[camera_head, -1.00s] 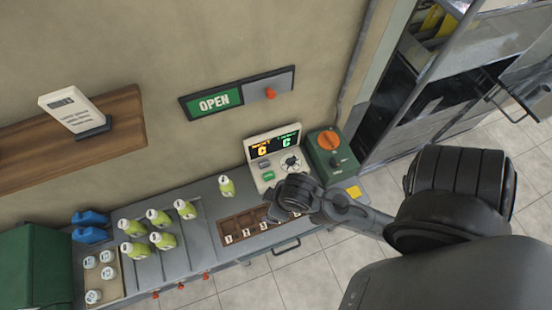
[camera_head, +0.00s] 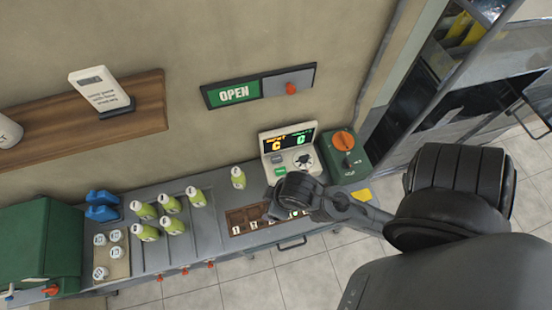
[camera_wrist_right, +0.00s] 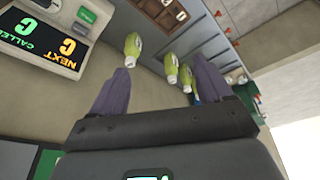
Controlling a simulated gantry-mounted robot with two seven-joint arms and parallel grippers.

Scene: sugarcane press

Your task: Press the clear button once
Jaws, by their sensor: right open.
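The counter console (camera_head: 285,150) stands at the back of the bench, with a lit display (camera_head: 288,141) showing one orange and one green character. On its face are a grey button (camera_head: 278,158), a green button (camera_head: 280,171) and a round dark-and-white part (camera_head: 303,162). Labels are too small to read, so I cannot tell which is the clear button. The wrist view shows the display (camera_wrist_right: 42,38) upside down, reading NEXT and CALLED, and the green button (camera_wrist_right: 86,15). My right gripper (camera_wrist_right: 162,88) is open and empty, in front of the console and apart from it. My left gripper is not in view.
Several green bottles (camera_head: 198,197) stand left of the console. A compartment tray (camera_head: 243,216) lies in front of it. A green box with an orange knob (camera_head: 343,141) stands to its right. An OPEN sign (camera_head: 234,93) hangs on the wall above.

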